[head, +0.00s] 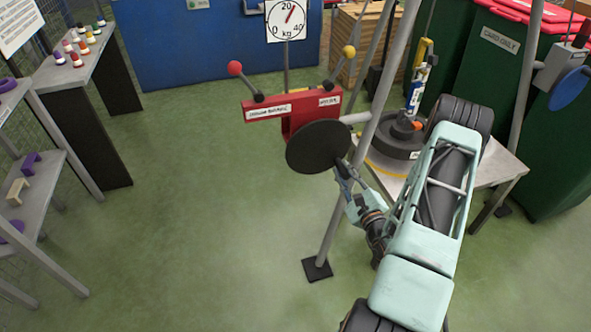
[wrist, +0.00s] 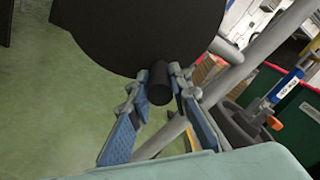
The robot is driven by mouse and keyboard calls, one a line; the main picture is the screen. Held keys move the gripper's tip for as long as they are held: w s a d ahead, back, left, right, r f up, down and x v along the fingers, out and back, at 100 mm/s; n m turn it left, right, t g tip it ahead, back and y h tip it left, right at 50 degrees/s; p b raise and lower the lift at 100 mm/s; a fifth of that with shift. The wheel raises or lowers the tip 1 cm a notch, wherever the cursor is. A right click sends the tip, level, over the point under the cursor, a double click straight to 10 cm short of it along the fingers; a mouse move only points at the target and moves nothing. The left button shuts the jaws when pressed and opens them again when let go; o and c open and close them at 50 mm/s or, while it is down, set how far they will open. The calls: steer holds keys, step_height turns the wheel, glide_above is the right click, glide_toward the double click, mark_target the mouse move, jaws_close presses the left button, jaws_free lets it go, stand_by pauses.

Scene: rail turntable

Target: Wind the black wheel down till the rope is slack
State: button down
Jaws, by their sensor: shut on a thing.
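The black wheel (head: 318,147) is a flat disc on the front of a red winch box (head: 305,112), mounted on a grey frame pole. In the wrist view the black wheel (wrist: 135,30) fills the top, with its short black handle (wrist: 160,84) sticking out toward me. My gripper (head: 346,172) is at the wheel's lower right edge, its fingers shut around the handle. A thin line, perhaps the rope (head: 430,20), runs up from a yellow block (head: 423,52); I cannot tell if it is slack.
The red box carries a red-knobbed lever (head: 235,69) and a yellow-knobbed lever (head: 348,52). A dial (head: 286,18) marked in kg hangs behind. A dark round weight (head: 394,138) sits on a grey table at right. A blue wheel (head: 569,88) is far right. The green floor at left is clear.

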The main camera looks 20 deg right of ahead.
steer(key=shift+d+r, duration=0.2)
steer(key=shift+d, duration=0.1)
steer(key=shift+d+r+n, duration=0.5)
steer(key=shift+r+n, duration=0.2)
steer(key=shift+n, duration=0.5)
steer(key=shift+r, duration=0.1)
steer(key=shift+d+r+n+b, duration=0.35)
steer(key=shift+r+n, duration=0.4)
steer(key=shift+n, duration=0.55)
steer(key=c, duration=1.7)
jaws_free()
steer(key=shift+o, duration=0.6)
steer(key=shift+f, duration=0.1)
